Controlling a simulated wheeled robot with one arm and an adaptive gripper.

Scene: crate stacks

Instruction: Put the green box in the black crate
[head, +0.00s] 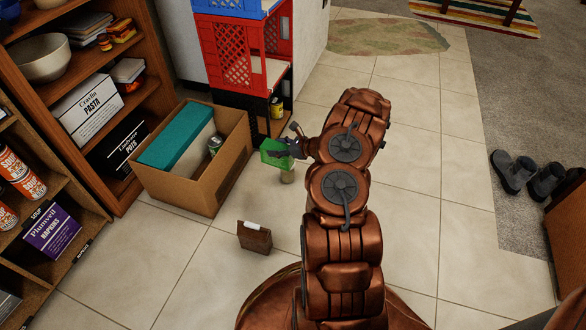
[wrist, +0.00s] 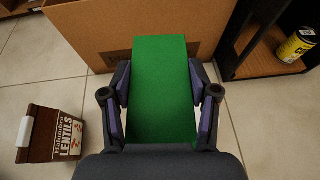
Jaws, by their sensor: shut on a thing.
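My gripper (head: 284,148) is shut on the green box (head: 273,158), just right of the cardboard box. In the wrist view the green box (wrist: 160,90) lies between the two fingers of my gripper (wrist: 160,100), its long side pointing away from me. The black crate (head: 236,100) is the bottom of a stack, under red and blue crates, beyond and above my gripper in the head view. Its open side shows a wooden-looking floor with a yellow can (head: 277,108) on it. In the wrist view the black crate (wrist: 262,72) is at the upper right.
An open cardboard box (head: 205,190) holding a teal-topped box and a can stands left of my gripper. A lentils box (head: 254,237) stands on the floor nearer me.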

